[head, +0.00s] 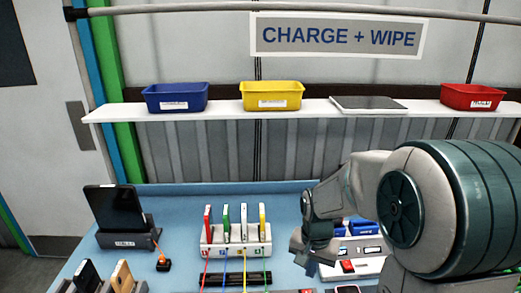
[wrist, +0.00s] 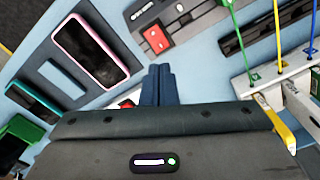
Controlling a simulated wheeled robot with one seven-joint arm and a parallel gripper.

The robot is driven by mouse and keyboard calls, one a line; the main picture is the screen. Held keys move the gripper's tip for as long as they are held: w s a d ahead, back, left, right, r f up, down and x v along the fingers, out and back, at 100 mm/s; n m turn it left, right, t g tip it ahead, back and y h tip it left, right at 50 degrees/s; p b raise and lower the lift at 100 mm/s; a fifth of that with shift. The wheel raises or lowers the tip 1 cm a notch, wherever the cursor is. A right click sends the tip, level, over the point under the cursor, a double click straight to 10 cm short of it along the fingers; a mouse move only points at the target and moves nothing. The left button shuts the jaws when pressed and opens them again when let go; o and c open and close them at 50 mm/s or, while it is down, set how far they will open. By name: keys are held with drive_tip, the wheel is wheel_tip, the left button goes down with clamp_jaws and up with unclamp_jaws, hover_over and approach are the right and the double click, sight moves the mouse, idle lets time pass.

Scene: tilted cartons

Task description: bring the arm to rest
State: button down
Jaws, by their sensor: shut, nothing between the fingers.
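My gripper (head: 307,256) is at the right of the blue table in the head view, below my arm's forearm. In the wrist view my gripper (wrist: 158,84) shows its two dark fingers together, shut and empty. They sit above the table, apart from the pink-rimmed phone (wrist: 90,47) at their left. Part of the table under the fingers and wrist housing is hidden.
A multi-slot charger (head: 236,240) with several coloured devices and cords stands left of my gripper. A tablet stand (head: 125,240) is far left. A shelf (head: 225,110) holds bins behind.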

drive_tip(key=s+r+n+t+b, duration=0.1)
drive_tip(key=s+r+n, duration=0.1)
drive_tip(key=s+r, duration=0.2)
drive_tip(key=s+r+n+t+b, duration=0.1)
drive_tip(key=s+r, duration=0.4)
drive_tip(key=s, duration=0.5)
drive_tip(key=n+t, duration=0.1)
drive_tip(key=n, duration=0.1)
drive_tip(key=shift+r+n+t, duration=0.3)
drive_tip(key=shift+w, duration=0.15)
